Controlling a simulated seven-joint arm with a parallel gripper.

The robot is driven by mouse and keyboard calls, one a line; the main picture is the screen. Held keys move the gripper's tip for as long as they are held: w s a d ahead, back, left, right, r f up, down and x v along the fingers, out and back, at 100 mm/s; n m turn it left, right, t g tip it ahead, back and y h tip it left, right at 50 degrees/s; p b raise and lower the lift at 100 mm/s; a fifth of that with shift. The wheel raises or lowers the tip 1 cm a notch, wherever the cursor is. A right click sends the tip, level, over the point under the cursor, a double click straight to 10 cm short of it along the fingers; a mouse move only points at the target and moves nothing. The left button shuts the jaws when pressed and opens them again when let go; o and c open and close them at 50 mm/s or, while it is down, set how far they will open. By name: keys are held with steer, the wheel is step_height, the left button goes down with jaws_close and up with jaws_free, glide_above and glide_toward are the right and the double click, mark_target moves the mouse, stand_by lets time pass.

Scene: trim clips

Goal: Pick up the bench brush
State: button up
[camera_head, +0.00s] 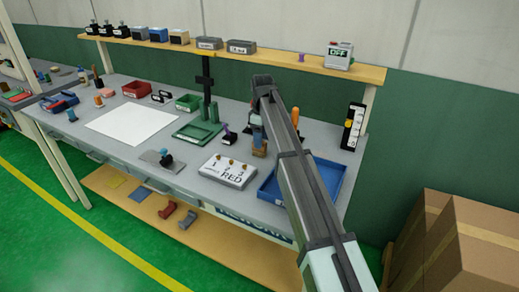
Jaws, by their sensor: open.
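My gripper (257,127) hangs from the end of my arm, pointing down over the right half of the bench. It is open, though its fingers are small and partly hidden by my arm. A brown upright thing (260,147), which looks like the bench brush, stands directly below it. I cannot tell whether the fingers are around it or only above it. My forearm crosses the bench from the lower right and hides part of this area.
A blue tray (269,194) lies right of the brown thing, partly behind my arm. A labelled grey box (228,171) stands in front. An orange handle (295,116) stands behind my arm. A shelf (290,62) runs above the bench's back; cardboard boxes (470,240) stand at right.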

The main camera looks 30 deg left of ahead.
steer(key=shift+a+f, duration=0.25)
steer(key=shift+f, duration=1.1)
steer(key=shift+a+f, duration=0.25)
steer(key=shift+f, duration=1.05)
steer(key=c, duration=1.1)
step_height(320, 180, up, 10)
steer(key=shift+r, duration=0.1)
steer(key=o, duration=0.5)
steer(key=c, duration=0.3)
steer(key=shift+w+d+f, duration=0.35)
steer(key=shift+w+d, duration=1.45)
steer(key=shift+d, duration=0.8)
steer(key=shift+w+d+f, duration=0.35)
steer(key=shift+w+d, duration=1.5)
steer(key=shift+d, duration=0.8)
steer(key=shift+w+d+f, duration=0.35)
steer(key=shift+w+d, duration=1.45)
steer(key=shift+d, duration=0.8)
steer(key=shift+c, duration=0.2)
